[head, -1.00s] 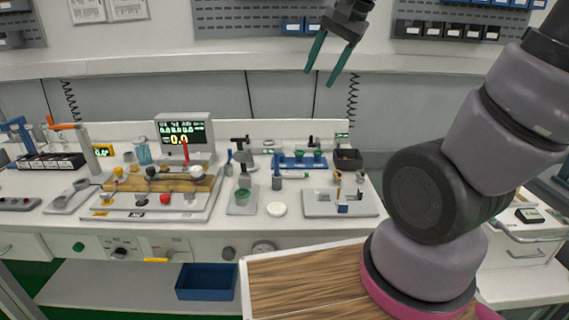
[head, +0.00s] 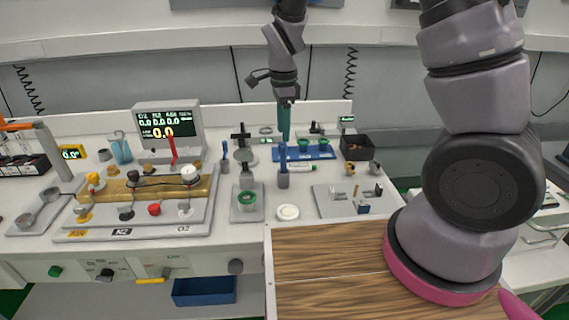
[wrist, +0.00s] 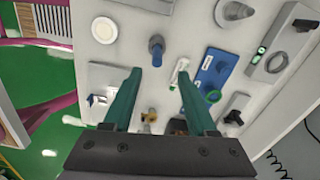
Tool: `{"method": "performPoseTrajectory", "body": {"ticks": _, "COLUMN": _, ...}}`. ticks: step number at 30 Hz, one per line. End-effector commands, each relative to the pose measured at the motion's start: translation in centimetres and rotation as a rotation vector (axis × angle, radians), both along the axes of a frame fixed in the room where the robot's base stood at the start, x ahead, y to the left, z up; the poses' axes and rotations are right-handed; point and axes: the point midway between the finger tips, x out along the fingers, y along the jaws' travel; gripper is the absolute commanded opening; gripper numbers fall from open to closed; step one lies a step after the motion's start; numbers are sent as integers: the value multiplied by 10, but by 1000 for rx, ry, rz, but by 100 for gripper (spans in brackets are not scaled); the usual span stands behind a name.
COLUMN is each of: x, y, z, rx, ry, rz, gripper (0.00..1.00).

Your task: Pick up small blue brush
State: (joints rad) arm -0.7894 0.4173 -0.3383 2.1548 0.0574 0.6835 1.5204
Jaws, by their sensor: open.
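A slim blue handle, likely the small blue brush (head: 283,154), stands upright in a grey cup-like holder (head: 283,180) on the bench. It also shows from above in the wrist view (wrist: 156,42), ahead of the fingers. My gripper (head: 285,137) points down over the bench, behind the grey holder in the picture. In the wrist view the teal fingers (wrist: 160,88) are wide apart with nothing held between them.
A blue rack with green rings (head: 318,151) and a white tube (head: 300,166) lie close to the right. A dark box (head: 355,147), a grey fixture plate (head: 335,207), a white disc (head: 288,212) and a stand with a green cup (head: 247,200) surround the holder. A monitor (head: 165,127) stands left.

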Motion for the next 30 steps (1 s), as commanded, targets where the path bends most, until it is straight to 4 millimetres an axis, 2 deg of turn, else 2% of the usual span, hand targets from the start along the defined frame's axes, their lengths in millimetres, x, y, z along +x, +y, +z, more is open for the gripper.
{"method": "performPoseTrajectory", "body": {"ticks": 3, "x": 0, "y": -1, "z": -17, "rx": 0, "ry": 2, "rz": -1, "gripper": 58}}
{"method": "performPoseTrajectory", "body": {"ticks": 8, "x": 0, "y": 0, "z": -27, "rx": 0, "ry": 1, "rz": 0, "gripper": 58}}
{"method": "performPoseTrajectory", "body": {"ticks": 18, "x": -4, "y": 0, "z": -71, "rx": 1, "ry": 1, "rz": 0, "gripper": 58}}
{"method": "performPoseTrajectory", "body": {"ticks": 26, "x": -4, "y": 1, "z": -75, "rx": 2, "ry": -1, "rz": 2, "gripper": 58}}
{"method": "performPoseTrajectory", "body": {"ticks": 27, "x": -4, "y": 1, "z": -75, "rx": 2, "ry": -1, "rz": 2, "gripper": 54}}
{"method": "performPoseTrajectory", "body": {"ticks": 29, "x": -4, "y": 1, "z": -75, "rx": 2, "ry": -1, "rz": 2, "gripper": 31}}
{"method": "performPoseTrajectory", "body": {"ticks": 30, "x": -4, "y": 1, "z": -75, "rx": 2, "ry": -1, "rz": 2, "gripper": 16}}
